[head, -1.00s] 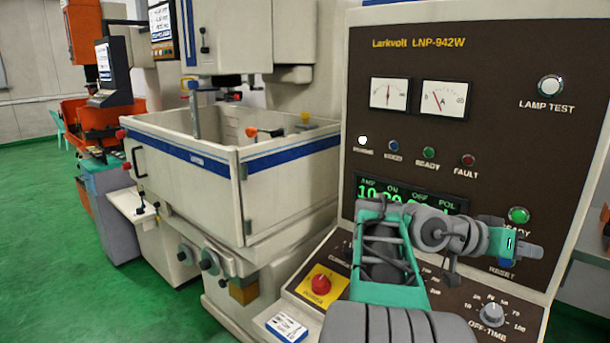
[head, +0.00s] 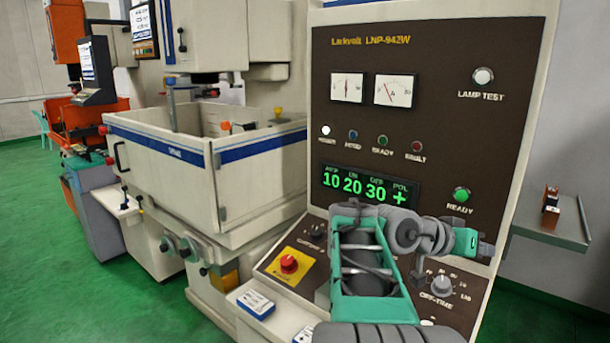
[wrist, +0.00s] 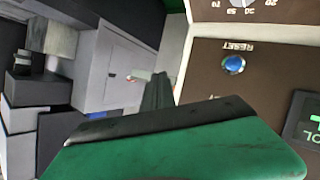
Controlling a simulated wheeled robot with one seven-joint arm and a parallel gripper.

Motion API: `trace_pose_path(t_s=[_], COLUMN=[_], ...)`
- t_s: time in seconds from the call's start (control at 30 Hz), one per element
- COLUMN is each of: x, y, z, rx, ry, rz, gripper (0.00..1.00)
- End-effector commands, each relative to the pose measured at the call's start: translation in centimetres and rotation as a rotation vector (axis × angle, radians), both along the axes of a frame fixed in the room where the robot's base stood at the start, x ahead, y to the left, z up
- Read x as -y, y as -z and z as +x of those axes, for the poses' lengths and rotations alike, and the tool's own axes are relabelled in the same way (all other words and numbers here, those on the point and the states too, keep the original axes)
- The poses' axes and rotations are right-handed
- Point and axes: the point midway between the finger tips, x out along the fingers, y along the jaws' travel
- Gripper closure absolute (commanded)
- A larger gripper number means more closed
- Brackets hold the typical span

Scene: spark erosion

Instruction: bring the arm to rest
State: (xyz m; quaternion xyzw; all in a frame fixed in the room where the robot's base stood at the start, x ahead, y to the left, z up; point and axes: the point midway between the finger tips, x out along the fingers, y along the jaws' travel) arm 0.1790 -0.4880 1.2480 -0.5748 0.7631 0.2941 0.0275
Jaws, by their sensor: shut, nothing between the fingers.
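My arm (head: 365,262), green and grey, is folded in front of the dark control panel of the Larkvolt machine (head: 430,125). My gripper (head: 487,249) points to the right in the head view, in front of the panel's lower right part. In the wrist view the gripper's dark fingers (wrist: 157,92) are together with nothing between them. The blue RESET button (wrist: 233,64) shows beside them in the wrist view, apart from the fingers. My arm hides part of the panel's lower controls.
The off-time knob (head: 441,286) and red button (head: 289,264) sit on the sloping console close to my arm. A wall shelf (head: 553,226) carrying a small orange and black object (head: 550,199) is at right. The work tank (head: 165,170) stands left. Green floor (head: 50,270) is clear at far left.

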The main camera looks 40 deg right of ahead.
Motion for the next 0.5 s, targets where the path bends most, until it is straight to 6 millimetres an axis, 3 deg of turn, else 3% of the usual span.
trace_pose_path(t_s=[0.27,0.37,0.47,0.5], x=[-3.8,-6.5,-10.8,-13.1], y=[4.8,7.2,10.3,11.8], z=[7.5,11.0,15.0,16.7], rx=[0.054,0.072,0.083,0.083], ry=[-0.225,-0.338,-0.486,-0.558], rz=[0.124,0.194,0.289,0.337], gripper=[1.00,1.00,1.00,1.00])
